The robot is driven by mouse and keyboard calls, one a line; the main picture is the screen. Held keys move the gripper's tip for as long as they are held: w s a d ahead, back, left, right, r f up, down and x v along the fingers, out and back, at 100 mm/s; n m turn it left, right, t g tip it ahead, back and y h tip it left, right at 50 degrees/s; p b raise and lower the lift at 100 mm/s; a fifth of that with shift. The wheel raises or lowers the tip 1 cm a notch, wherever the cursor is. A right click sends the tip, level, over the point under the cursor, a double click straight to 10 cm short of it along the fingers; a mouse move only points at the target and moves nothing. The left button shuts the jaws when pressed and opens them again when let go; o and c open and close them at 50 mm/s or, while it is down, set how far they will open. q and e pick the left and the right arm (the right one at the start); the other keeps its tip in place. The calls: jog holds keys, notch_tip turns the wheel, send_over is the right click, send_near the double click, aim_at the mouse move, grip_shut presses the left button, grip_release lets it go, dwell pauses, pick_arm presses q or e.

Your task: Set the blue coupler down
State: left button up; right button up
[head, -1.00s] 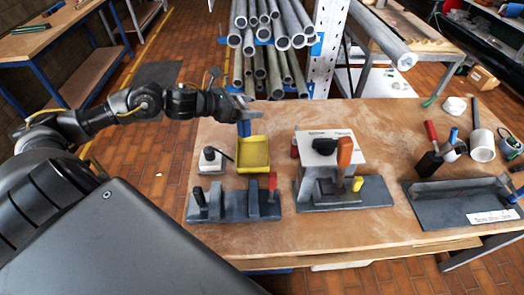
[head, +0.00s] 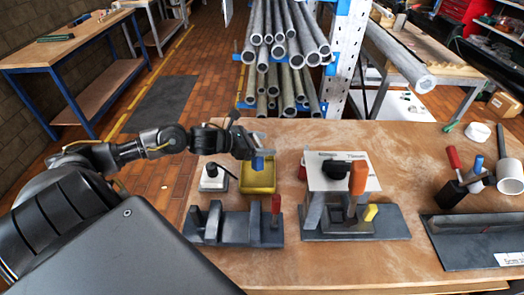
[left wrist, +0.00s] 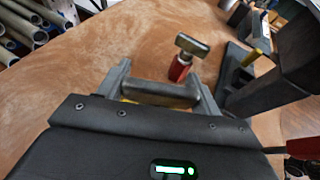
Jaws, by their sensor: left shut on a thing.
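My left gripper (head: 262,149) is shut on the blue coupler (head: 258,163), whose lower end shows beneath the fingers. The coupler is in front of the far part of the yellow tray (head: 257,184) in the head view. I cannot tell whether it touches the tray floor. In the left wrist view the two fingers (left wrist: 162,88) show with a dull cylindrical piece across between them. A little yellow of the tray shows just under them; no blue is clear there. My right gripper is not in view.
A white block with a black knob (head: 213,178) stands close left of the tray. A grey clamp fixture (head: 235,228) lies in front. A fixture with an orange handle (head: 357,178) is to the right. Bare wood (head: 300,262) is free at the front.

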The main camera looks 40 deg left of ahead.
aim_at(258, 160)
pick_arm(q)
jog(key=shift+f+p, duration=0.5)
jog(key=shift+f, duration=1.45)
jog(key=shift+f, duration=0.15)
jog(key=o, duration=1.7)
jog(key=shift+c, duration=0.2)
jog(key=shift+s, duration=0.15)
